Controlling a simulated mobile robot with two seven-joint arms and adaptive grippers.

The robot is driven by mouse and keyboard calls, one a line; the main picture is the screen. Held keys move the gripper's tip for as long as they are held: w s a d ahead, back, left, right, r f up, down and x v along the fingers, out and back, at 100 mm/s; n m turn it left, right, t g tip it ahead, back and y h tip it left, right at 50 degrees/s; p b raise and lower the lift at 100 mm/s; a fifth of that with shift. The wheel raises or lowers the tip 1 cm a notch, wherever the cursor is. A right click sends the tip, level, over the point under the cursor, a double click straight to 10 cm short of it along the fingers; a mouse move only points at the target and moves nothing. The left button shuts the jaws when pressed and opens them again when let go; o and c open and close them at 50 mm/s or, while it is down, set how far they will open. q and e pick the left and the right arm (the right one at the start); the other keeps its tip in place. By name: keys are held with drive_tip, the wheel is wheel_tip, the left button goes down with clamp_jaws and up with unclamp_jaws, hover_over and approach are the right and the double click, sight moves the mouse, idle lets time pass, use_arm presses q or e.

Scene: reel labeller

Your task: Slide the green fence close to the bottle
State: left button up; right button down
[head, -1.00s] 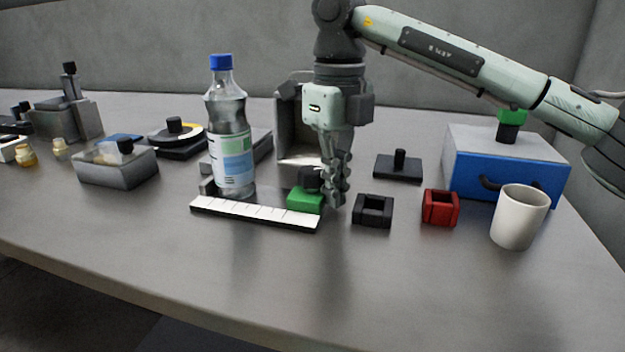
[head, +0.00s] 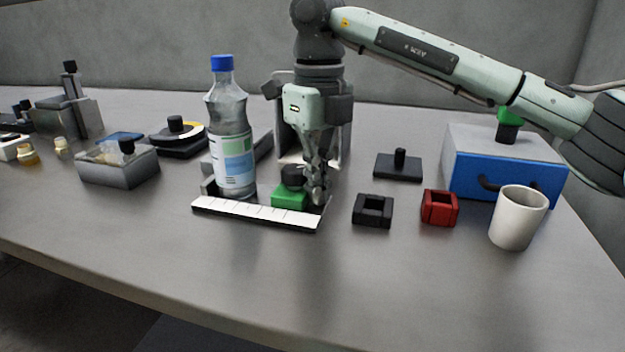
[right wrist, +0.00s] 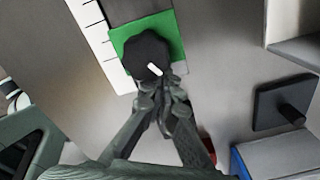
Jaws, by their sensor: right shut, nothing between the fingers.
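The green fence (head: 289,196) is a low green block with a black knob on top. It sits at the back edge of a white ruled scale (head: 255,212), right of the bottle, with a gap between them. The clear bottle (head: 231,140) with a blue cap and a blue-green label stands upright behind the scale's left part. My right gripper (head: 319,196) is shut and empty, low at the fence's right side. In the right wrist view the fence (right wrist: 177,42) shows with its knob right at my shut fingertips (right wrist: 162,82). My left gripper is not in view.
A black square holder (head: 372,211), a red one (head: 440,207) and a white cup (head: 518,218) stand to the right. A blue-fronted box (head: 505,170) is behind them. A grey tray (head: 118,167) is at left. The front of the table is clear.

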sight(298, 168)
drive_tip(key=shift+w+a+p, duration=0.2)
drive_tip(key=shift+a+p, duration=0.2)
drive_tip(key=shift+a, duration=0.7)
drive_tip(key=shift+w+a+p, duration=0.2)
drive_tip(key=shift+a+p, duration=0.2)
drive_tip(key=shift+a, duration=0.65)
drive_tip(key=shift+d, duration=0.2)
drive_tip(key=shift+s+d, duration=0.15)
drive_tip(key=shift+d, duration=0.25)
drive_tip(key=shift+r+p, duration=1.6)
drive_tip(key=shift+r, duration=1.1)
drive_tip(key=shift+d+r+p, duration=0.1)
drive_tip(key=shift+r+p, duration=0.65)
drive_tip(key=shift+r, duration=0.6)
